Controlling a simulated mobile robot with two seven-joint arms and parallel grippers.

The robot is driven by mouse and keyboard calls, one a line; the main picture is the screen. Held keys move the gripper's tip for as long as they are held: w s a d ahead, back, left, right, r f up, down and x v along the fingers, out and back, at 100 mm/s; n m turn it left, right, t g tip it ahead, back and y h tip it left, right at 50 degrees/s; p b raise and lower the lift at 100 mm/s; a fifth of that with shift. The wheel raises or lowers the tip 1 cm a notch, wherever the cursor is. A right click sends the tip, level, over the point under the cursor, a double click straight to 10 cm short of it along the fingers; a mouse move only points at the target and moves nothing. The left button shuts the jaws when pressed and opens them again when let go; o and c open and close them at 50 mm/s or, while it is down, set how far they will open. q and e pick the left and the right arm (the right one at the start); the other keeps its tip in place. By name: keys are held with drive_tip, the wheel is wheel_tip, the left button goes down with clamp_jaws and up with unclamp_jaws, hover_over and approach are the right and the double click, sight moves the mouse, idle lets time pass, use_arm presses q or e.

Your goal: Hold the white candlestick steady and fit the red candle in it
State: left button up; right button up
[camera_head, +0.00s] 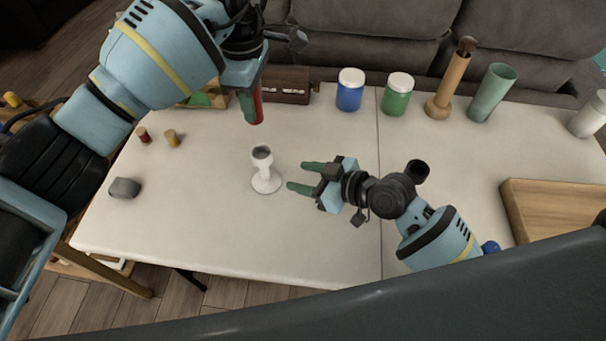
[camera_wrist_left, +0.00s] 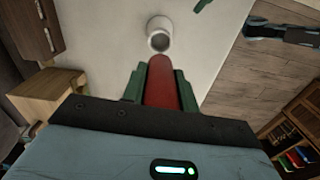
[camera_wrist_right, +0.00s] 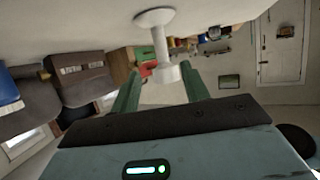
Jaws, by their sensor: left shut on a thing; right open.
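The white candlestick (camera_head: 264,172) stands upright on the white table, its cup empty. It also shows in the left wrist view (camera_wrist_left: 159,34) and the right wrist view (camera_wrist_right: 160,50). My left gripper (camera_head: 253,100) is shut on the red candle (camera_head: 257,108) and holds it above the table, behind the candlestick in the head view. In the left wrist view the candle (camera_wrist_left: 162,82) lies between the green fingers and points towards the cup. My right gripper (camera_head: 300,176) is open and empty just right of the candlestick, its fingers pointing at the stem, apart from it.
A blue jar (camera_head: 349,92), a green jar (camera_head: 396,97), a wooden candlestick-like post (camera_head: 449,85) and a green cup (camera_head: 492,93) stand along the back. A grey stone-like lump (camera_head: 124,188) lies at left. A wooden tray (camera_head: 513,208) is at right.

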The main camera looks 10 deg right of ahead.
sight(268, 170)
drive_tip(key=x, duration=1.2)
drive_tip(key=shift+c, duration=0.4)
clamp_jaws()
use_arm(q)
wheel_tip(268, 170, down, 2)
drive_tip(key=n, duration=0.7)
drive_tip(key=shift+f, duration=0.25)
wheel_tip(268, 170, down, 2)
drive_tip(key=n, duration=0.7)
drive_tip(key=shift+f, duration=0.1)
